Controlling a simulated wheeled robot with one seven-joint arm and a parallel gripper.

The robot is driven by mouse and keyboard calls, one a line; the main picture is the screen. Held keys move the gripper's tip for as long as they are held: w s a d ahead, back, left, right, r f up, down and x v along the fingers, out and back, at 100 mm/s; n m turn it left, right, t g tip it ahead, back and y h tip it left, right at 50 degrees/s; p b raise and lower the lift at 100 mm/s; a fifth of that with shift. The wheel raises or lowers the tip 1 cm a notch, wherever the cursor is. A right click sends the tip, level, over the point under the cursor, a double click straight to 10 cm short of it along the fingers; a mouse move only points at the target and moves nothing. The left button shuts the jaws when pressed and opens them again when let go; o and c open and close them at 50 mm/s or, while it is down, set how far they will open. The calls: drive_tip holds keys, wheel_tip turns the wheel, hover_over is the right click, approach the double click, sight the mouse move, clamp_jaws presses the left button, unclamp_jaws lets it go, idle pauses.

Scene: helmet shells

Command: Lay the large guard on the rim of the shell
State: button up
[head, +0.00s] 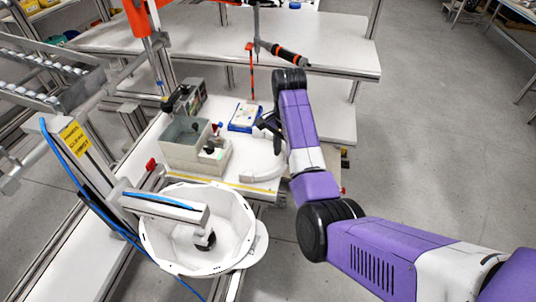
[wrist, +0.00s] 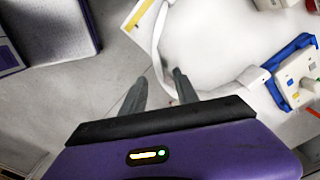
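The shell (head: 160,238) is a large white open bowl, its opening facing up, at the lower left of the head view. The large guard is probably the white curved band (head: 265,174) lying on the work table. In the wrist view the band (wrist: 157,42) curves past the fingertips and round to the right. My gripper (head: 268,122) is over the table beside the band. Its two fingers are apart in the wrist view (wrist: 159,78), with part of the band showing between them. I see no grip on it; the height gap cannot be told.
A grey-green bin (head: 185,150) and a blue-and-white box (head: 245,117) stand on the table (wrist: 210,35). A grey fixture arm (head: 165,208) reaches over the shell. A hanging tool (head: 285,53) is behind my gripper. Open floor lies to the right.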

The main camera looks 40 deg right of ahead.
sight(283, 164)
drive_tip(key=shift+s+a+f+p, duration=0.15)
drive_tip(key=shift+f+p, duration=0.35)
drive_tip(key=shift+f, duration=2.1)
clamp_jaws()
